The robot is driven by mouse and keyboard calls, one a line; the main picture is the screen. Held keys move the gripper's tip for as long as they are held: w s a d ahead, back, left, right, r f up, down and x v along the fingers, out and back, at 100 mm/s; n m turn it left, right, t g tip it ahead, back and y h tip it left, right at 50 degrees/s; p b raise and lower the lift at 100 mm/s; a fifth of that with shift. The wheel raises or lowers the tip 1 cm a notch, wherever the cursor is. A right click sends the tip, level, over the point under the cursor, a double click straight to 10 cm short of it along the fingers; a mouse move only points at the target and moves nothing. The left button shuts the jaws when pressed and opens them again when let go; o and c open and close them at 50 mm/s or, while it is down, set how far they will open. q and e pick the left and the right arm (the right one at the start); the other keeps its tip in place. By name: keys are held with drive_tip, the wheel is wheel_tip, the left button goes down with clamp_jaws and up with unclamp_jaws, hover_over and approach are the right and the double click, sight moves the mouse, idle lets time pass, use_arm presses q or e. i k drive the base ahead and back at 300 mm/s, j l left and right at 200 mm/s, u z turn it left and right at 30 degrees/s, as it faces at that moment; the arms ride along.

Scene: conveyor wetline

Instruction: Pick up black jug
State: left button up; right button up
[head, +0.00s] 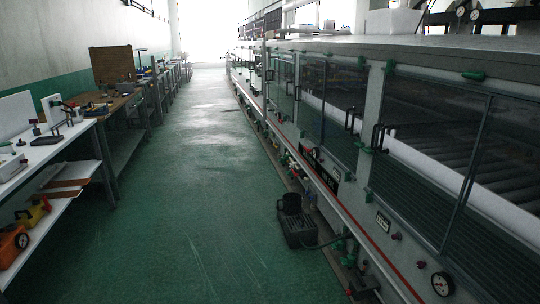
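I see no object that is clearly a black jug. A black object (298,232) stands on the green floor against the foot of the machine line, right of the middle. It has a boxy lower part and a rounded cylinder (291,203) on top. A dark hose or pipe seems to run from it toward the machine. It is too dark and small to tell whether it is a jug or a pump. Neither of my grippers shows in the head view.
The long machine line (440,140) with glass doors and handles fills the right side. A white bench (45,150) with tools and a lower shelf (40,235) stands at left, holding yellow (32,213) and orange (12,243) items. The green aisle (195,170) between is clear.

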sight(292, 201)
drive_tip(key=i, duration=2.3)
